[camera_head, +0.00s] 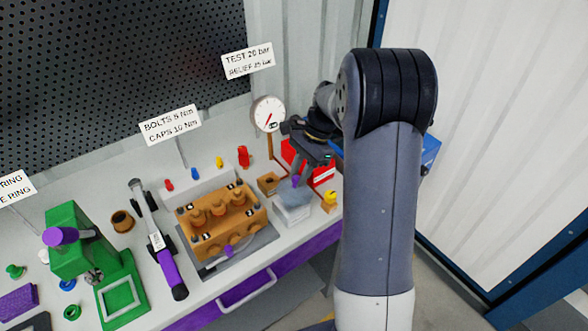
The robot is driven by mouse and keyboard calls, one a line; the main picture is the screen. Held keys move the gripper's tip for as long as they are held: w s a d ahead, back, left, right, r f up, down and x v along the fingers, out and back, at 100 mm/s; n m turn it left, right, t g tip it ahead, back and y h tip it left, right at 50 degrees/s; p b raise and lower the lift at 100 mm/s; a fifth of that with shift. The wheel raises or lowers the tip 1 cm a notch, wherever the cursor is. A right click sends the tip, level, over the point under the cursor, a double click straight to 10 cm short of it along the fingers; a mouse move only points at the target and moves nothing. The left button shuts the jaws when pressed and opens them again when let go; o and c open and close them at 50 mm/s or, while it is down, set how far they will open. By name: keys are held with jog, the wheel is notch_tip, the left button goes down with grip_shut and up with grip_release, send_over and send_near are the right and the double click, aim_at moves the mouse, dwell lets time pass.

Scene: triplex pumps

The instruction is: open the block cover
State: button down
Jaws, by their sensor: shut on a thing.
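The orange-brown pump block (210,238) sits on a dark plate (242,253) at the middle of the bench. My gripper (308,160) is to the right of the block, above the bench and in front of a red box. It is shut on a small grey thing with a purple part (296,181), over a pale translucent tray (293,211). My arm and the jaws hide part of this thing.
A torque wrench (157,243) with a purple handle lies left of the block. A green press (75,245) stands farther left. A pressure gauge (267,114) and the red box (322,173) stand behind the tray. A purple drawer (270,275) is below the bench edge.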

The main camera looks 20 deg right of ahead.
jog(key=shift+w+d+g+y+p, duration=0.2)
jog(key=shift+d+g+y+p, duration=0.1)
jog(key=shift+d+y+p, duration=0.25)
jog(key=c, duration=1.2)
grip_release()
notch_tip(320, 180, up, 10)
jog(key=shift+r+b, duration=0.1)
jog(key=shift+b, duration=0.6)
